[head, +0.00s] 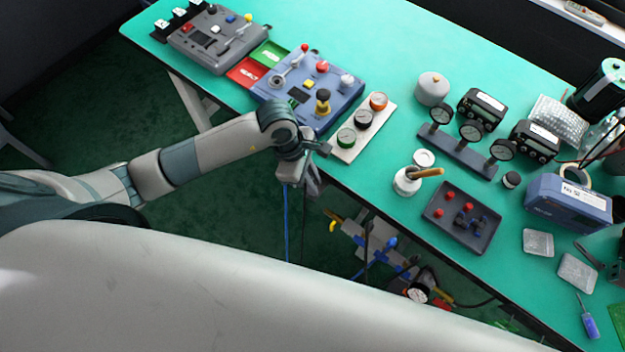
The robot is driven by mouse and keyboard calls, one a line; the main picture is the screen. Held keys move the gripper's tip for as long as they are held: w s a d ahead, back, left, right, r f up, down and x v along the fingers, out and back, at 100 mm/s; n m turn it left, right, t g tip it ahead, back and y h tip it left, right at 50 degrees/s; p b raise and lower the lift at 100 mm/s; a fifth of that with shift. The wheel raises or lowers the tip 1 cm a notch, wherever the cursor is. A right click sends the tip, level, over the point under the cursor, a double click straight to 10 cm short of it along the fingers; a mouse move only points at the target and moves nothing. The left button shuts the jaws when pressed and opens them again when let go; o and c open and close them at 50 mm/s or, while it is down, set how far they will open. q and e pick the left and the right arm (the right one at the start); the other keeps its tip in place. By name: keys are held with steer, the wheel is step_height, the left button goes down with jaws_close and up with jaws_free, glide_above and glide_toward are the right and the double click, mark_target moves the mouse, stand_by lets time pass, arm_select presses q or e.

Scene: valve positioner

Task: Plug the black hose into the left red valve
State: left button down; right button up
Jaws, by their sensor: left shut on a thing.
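My left arm reaches in from the left, and its gripper (312,187) is just off the table's near edge, pointing down. It appears shut on the black hose (303,225), a thin dark strand hanging below it; the grip itself is small and partly hidden by the wrist. A valve assembly (378,248) with blue and yellow parts sits lower right of the gripper, below the table edge, apart from it. Small red parts (432,275) show near its right end; I cannot tell which is the left red valve. My right gripper is not in view.
A blue hose (286,225) hangs beside the black one. A round gauge (417,294) is on the assembly. The green table (385,190) holds control boxes, a gauge plate (362,127), a jar (407,181) and a dark tray (462,216). Floor is open left of the assembly.

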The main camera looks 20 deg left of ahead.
arm_select(q)
steer(key=shift+r, duration=0.35)
stand_by(0.6)
steer(key=shift+r+p, duration=0.2)
steer(key=shift+p, duration=0.1)
steer(key=shift+r+p, duration=1)
steer(key=shift+r, duration=0.8)
steer(key=a+r+m+g+y+b, duration=0.1)
steer(key=a+m, duration=0.3)
steer(key=m, duration=0.5)
steer(key=s+a+r+m+g+y+b, duration=0.1)
steer(key=a+r+m+g+y+b, duration=0.1)
steer(key=m, duration=0.7)
steer(key=shift+s+a+r+m+g+b, duration=0.2)
steer(key=shift+a+r+m+g+b, duration=0.1)
steer(key=shift+a+r+b, duration=0.55)
steer(key=shift+a+f, duration=0.1)
steer(key=shift+f, duration=0.1)
